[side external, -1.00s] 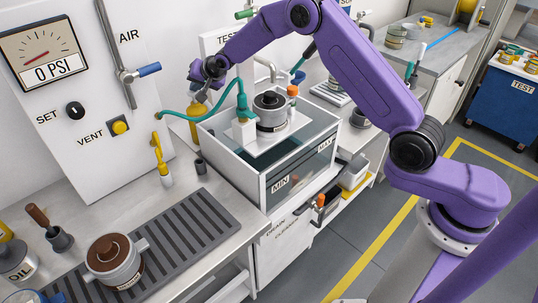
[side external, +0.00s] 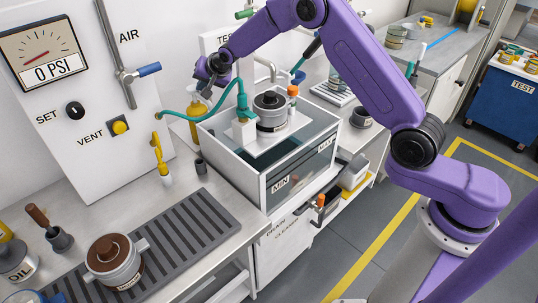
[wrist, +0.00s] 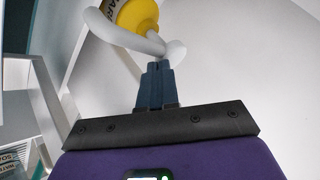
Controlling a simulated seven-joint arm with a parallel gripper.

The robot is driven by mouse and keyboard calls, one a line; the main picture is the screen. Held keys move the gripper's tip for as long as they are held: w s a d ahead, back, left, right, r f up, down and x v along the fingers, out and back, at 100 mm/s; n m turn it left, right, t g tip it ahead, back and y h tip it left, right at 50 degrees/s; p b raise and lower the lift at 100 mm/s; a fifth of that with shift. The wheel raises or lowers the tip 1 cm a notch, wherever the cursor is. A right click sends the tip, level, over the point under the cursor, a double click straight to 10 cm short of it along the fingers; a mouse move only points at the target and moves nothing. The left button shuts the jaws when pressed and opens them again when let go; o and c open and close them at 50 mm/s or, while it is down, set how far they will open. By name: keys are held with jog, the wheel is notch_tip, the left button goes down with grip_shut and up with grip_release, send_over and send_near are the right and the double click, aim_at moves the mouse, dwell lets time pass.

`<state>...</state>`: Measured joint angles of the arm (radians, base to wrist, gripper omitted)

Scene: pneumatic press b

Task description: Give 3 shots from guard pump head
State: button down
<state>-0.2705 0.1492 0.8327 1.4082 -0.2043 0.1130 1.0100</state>
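The yellow guard bottle (side external: 194,127) stands behind the left side of the water tank in the side view. In the wrist view the yellow bottle (wrist: 138,14) shows at the top with part of its label, and its white pump head (wrist: 146,44) curves across in front of my fingertips. My gripper (wrist: 155,68) has its two dark fingers together, with nothing visible between them. The fingertips are close to the pump head; I cannot tell whether they touch it. In the side view my gripper (side external: 207,88) is above the bottle, and the pump head is hard to make out.
The gauge panel (side external: 75,90) is to the left. A brown-topped pot (side external: 113,262) sits on the ribbed mat (side external: 205,225).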

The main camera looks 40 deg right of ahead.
jog(key=shift+a+r, duration=0.15)
jog(key=shift+a, duration=0.2)
jog(key=shift+a+r, duration=0.1)
jog(key=shift+r, duration=1.5)
